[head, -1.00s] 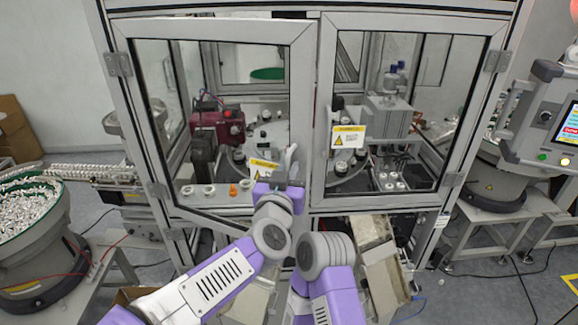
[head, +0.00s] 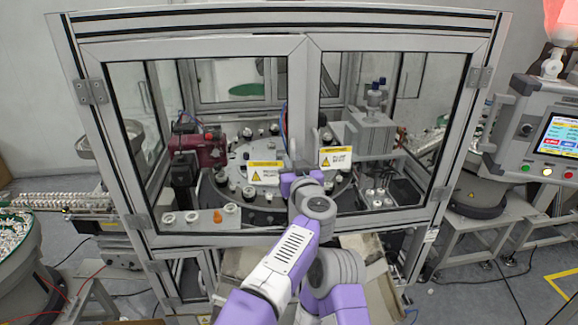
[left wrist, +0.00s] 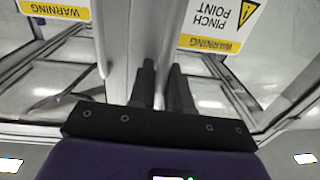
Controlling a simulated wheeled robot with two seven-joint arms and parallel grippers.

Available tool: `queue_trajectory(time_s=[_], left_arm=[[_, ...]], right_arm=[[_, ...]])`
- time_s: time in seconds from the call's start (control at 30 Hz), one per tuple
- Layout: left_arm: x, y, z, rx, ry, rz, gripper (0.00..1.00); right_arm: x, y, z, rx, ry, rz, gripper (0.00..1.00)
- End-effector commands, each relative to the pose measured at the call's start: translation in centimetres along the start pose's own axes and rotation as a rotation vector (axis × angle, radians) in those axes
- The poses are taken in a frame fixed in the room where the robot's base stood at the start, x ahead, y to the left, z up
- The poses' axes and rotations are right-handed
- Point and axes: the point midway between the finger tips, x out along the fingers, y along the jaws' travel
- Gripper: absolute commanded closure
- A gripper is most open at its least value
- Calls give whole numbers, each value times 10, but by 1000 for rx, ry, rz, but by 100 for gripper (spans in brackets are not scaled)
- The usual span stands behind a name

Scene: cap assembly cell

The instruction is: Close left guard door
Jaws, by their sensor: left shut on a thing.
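The left guard door (head: 190,49) is a grey metal frame with a clear pane and a yellow warning label (head: 264,172). In the head view it looks about flush with the right guard door (head: 400,43), their stiles meeting in the middle. My left gripper (head: 299,172) is at this meeting edge. In the left wrist view its two dark fingers (left wrist: 162,88) are close together at the grey stile, shut on what seems to be the left door's handle. The fingers hide most of the handle. My right gripper is not in view.
Behind the panes are a round turntable (head: 235,185), a red device (head: 198,148) and small white caps. A control panel (head: 550,135) stands at the right. A feeder bowl (head: 20,240) is at the lower left. Open floor shows at the lower right.

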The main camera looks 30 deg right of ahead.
Motion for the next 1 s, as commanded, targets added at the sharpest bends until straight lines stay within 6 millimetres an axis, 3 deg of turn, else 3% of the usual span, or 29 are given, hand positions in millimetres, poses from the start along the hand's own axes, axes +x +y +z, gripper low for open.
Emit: queue_trajectory(time_s=[0.6, 0.63, 0.7, 1.0], left_arm=[[0, 3, -2, -6, -2, -17, 100], [0, 3, -2, -6, -2, -17, 78], [0, 3, -2, -6, -3, -16, 69], [-1, 4, 0, -4, -6, -15, 69]], right_arm=[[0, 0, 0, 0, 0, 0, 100], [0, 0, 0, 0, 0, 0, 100], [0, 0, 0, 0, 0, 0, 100], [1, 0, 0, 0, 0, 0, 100]])
